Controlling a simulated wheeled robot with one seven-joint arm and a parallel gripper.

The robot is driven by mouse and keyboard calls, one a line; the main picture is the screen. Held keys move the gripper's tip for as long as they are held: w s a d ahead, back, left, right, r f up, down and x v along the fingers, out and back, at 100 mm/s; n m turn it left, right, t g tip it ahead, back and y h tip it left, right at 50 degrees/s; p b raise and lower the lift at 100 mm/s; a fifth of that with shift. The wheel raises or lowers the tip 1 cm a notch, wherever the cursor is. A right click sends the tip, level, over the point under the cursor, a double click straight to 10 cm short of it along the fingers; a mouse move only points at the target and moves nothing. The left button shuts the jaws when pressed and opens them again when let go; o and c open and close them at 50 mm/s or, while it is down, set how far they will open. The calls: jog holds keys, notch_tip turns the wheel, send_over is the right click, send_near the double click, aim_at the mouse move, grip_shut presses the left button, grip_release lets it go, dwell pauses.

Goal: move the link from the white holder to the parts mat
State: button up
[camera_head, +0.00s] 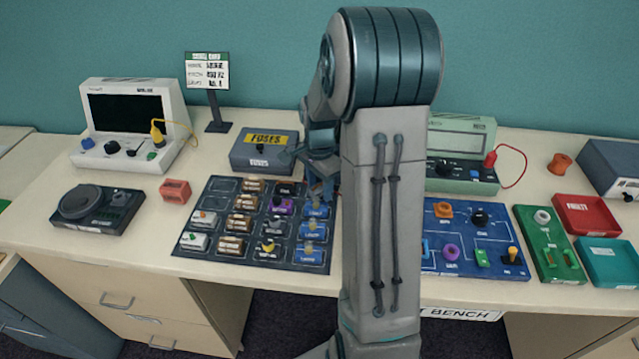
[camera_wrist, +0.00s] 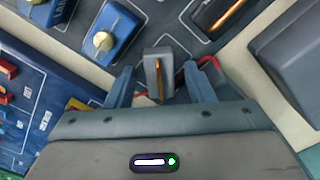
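A pale holder (camera_wrist: 150,68) with a thin orange-brown link (camera_wrist: 158,85) standing in it shows at the top middle of the wrist view. My gripper (camera_wrist: 161,80) is open, with one blue-grey finger on each side of the holder and gaps to both. I cannot tell how deep the fingers reach. In the head view my gripper (camera_head: 319,183) is over the far right corner of the dark mat (camera_head: 226,187) with printed cells, and my arm hides much there. That gridded mat looks like the parts mat.
Blue holders (camera_wrist: 113,32) and a black holder (camera_wrist: 222,14) stand close to my fingers. A red wire (camera_wrist: 208,61) runs by the right finger. The fuses box (camera_head: 262,158) is behind the mat. A blue board (camera_head: 455,262) lies to the right.

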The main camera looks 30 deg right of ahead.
aim_at(319, 185)
notch_tip(319, 185, up, 12)
jog(key=s+a+n+t, duration=0.1)
jog(key=s+a+n, duration=0.6)
jog(key=s+n, duration=0.1)
jog(key=s+a+n+t, duration=0.2)
jog(key=s+a+n, duration=0.5)
jog(key=s, duration=0.4)
jog(key=shift+r+n, duration=0.25)
jog(key=shift+n, duration=0.15)
jog(key=shift+d, duration=0.15)
dwell(0.4)
